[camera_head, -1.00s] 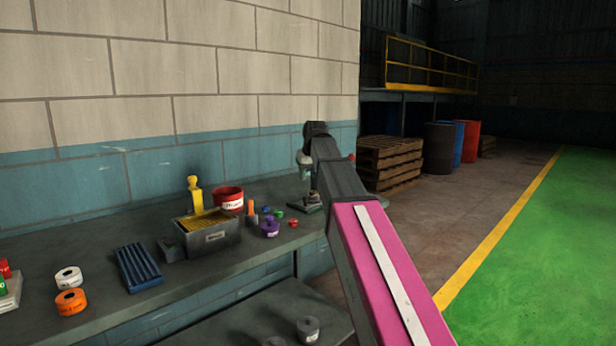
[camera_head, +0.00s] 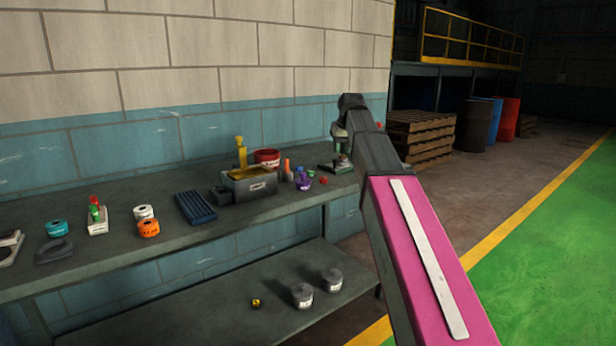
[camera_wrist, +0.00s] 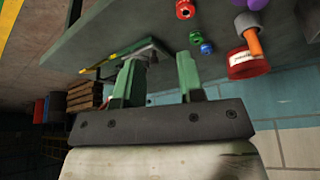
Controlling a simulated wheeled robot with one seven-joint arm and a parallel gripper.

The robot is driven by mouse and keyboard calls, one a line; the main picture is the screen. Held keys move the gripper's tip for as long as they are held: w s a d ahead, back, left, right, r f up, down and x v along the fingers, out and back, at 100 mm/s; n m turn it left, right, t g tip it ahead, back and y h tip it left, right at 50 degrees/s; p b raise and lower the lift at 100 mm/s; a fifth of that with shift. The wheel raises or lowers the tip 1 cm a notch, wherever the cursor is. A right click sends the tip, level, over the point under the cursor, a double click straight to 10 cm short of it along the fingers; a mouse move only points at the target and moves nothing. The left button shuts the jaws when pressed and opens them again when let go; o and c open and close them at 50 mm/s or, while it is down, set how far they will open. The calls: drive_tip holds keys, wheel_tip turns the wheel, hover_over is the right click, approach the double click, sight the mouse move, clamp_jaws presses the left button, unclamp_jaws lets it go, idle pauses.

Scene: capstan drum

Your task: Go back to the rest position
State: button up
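My gripper (camera_wrist: 158,82) shows in the wrist view with its two green fingers apart and nothing between them. In the head view my arm reaches toward the bench's right end, and the gripper is mostly hidden behind its dark end. A small dark device (camera_head: 338,163) with a green part stands on the workbench (camera_head: 110,255) near that end. It also shows beyond the fingers in the wrist view (camera_wrist: 150,50).
The bench holds a grey bin (camera_head: 249,187), a red tub (camera_head: 267,157), a blue ribbed tray (camera_head: 195,207) and several rolls. The lower shelf (camera_head: 215,300) holds two grey cans. Pallets (camera_head: 422,138) and barrels stand behind; open green floor (camera_head: 560,250) lies right.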

drive_tip(key=s+d+f+m+g, duration=0.1)
drive_tip(key=s+d+f, duration=0.1)
drive_tip(key=s+f, duration=0.7)
drive_tip(key=s+d+f+m+g, duration=0.1)
drive_tip(key=s+f, duration=0.8)
drive_tip(key=f, duration=1.2)
drive_tip(key=s+d+f+g+h, duration=0.1)
drive_tip(key=s+d+f+g, duration=0.1)
drive_tip(key=s+f, duration=0.8)
wheel_tip(320, 180, down, 6)
drive_tip(key=shift+d+r+m, duration=0.1)
drive_tip(key=shift+d+m, duration=0.3)
drive_tip(key=shift+d, duration=0.35)
